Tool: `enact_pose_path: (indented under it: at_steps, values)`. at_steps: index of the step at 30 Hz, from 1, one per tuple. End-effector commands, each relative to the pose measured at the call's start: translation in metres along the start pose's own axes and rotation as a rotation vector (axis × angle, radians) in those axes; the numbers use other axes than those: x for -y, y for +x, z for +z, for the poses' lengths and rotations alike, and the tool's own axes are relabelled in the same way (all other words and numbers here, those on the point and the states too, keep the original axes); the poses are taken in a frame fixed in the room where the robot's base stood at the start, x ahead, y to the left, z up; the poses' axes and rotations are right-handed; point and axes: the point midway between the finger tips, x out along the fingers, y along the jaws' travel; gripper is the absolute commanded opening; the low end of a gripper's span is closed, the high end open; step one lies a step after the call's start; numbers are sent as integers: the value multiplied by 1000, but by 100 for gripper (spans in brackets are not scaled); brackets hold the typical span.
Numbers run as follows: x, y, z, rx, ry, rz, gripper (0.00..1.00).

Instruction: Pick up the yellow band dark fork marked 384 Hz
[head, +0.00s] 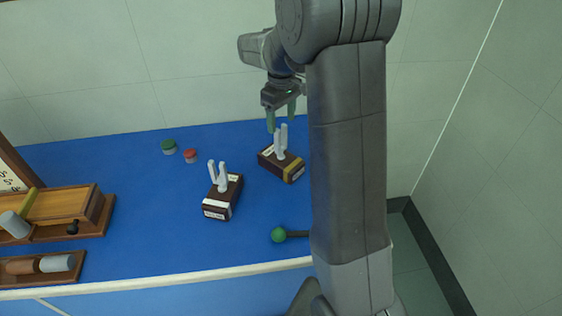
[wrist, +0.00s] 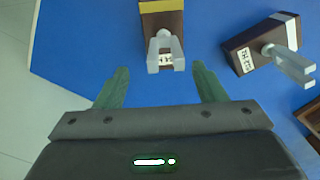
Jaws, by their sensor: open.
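The yellow-band fork (head: 281,165) has pale grey prongs upright on a dark brown box with a yellow band and a white label. It stands on the blue bench, and in the wrist view its box (wrist: 161,22) is at top centre. The label is too small to read. A similar fork with a white band (head: 222,192) stands to its left; it shows at upper right in the wrist view (wrist: 262,45). My gripper (head: 281,116) is open and empty, above the yellow-band fork. In the wrist view the green fingers (wrist: 160,82) lie either side of its prongs.
A green-headed mallet (head: 279,235) lies near the bench's front edge, partly behind my arm. Green (head: 169,146) and red (head: 190,155) round pieces sit at the back. Wooden trays (head: 95,222) with cylinders are at left. The blue surface (head: 150,220) between is clear.

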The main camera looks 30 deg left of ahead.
Motion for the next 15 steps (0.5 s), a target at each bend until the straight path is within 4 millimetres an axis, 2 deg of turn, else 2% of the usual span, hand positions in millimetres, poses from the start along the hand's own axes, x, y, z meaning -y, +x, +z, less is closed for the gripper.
enact_pose_path:
  at_steps: [4,12,15]
  values:
    - [3,9,2,3,-1,-2,64]
    - [8,47,4,2,-1,-1,64]
    - [8,51,4,1,0,-1,64]
